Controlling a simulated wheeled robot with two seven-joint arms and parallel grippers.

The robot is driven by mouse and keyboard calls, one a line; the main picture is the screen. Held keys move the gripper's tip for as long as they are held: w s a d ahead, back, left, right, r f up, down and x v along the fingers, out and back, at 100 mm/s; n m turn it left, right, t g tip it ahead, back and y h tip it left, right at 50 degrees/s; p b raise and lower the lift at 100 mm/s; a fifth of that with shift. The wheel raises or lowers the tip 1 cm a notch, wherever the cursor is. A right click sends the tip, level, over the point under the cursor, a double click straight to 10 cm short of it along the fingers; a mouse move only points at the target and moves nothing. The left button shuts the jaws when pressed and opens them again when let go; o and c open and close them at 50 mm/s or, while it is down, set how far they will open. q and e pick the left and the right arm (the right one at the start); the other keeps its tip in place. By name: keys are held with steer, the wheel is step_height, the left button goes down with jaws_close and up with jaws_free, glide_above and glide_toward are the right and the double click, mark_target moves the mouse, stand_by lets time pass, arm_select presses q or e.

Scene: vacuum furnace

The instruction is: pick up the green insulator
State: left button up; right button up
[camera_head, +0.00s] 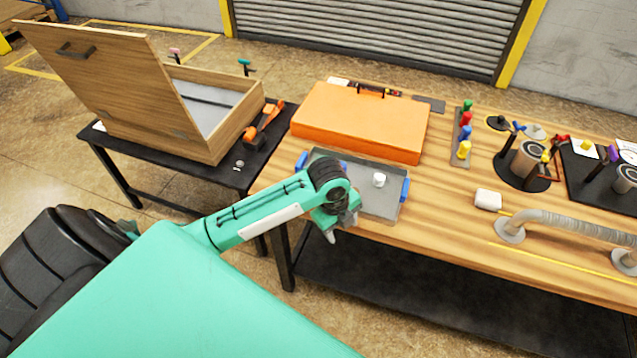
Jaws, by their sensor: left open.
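A small green piece (467,106), which looks like the green insulator, stands at the far end of a narrow grey strip (455,146) on the wooden table. Red, blue and yellow pieces stand in line with it, nearer to me. My left gripper (342,226) is open and points down at the table's front edge, by the near side of the grey tray (378,203). It is well to the left of and nearer than the green piece, and no object shows between its fingers. My right gripper is not in view.
An orange case (360,121) lies behind the tray, which has blue handles and holds a small white piece (379,180). A white block (488,199) and a corrugated pipe (570,222) lie to the right. Black round fixtures (522,180) stand right of the strip.

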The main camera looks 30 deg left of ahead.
arm_select(q)
steer(key=w+a+r+m, duration=0.2)
steer(key=a, duration=0.1)
steer(key=w+a+r+m+y, duration=0.1)
steer(key=w+a+r+m, duration=0.1)
steer(key=w+a+r, duration=0.1)
steer(key=shift+w+m+g, duration=0.25)
steer(key=shift+m+g, duration=0.15)
steer(key=w+a+r+m, duration=0.4)
steer(key=a+r+m, duration=0.1)
steer(key=a+r, duration=0.2)
steer(key=shift+g+y, duration=0.3)
steer(key=shift+g, duration=0.1)
step_height(320, 180, down, 8)
steer(key=shift+s+r+p, duration=0.1)
steer(key=shift+p, duration=0.45)
steer(key=f, duration=0.1)
steer(key=f+p, duration=0.1)
steer(key=f, duration=0.1)
steer(key=w+f, duration=0.1)
steer(key=shift+w+a+f, duration=0.1)
steer(key=shift+a+f, duration=0.1)
steer(key=shift+a, duration=0.15)
steer(key=shift+f, duration=0.5)
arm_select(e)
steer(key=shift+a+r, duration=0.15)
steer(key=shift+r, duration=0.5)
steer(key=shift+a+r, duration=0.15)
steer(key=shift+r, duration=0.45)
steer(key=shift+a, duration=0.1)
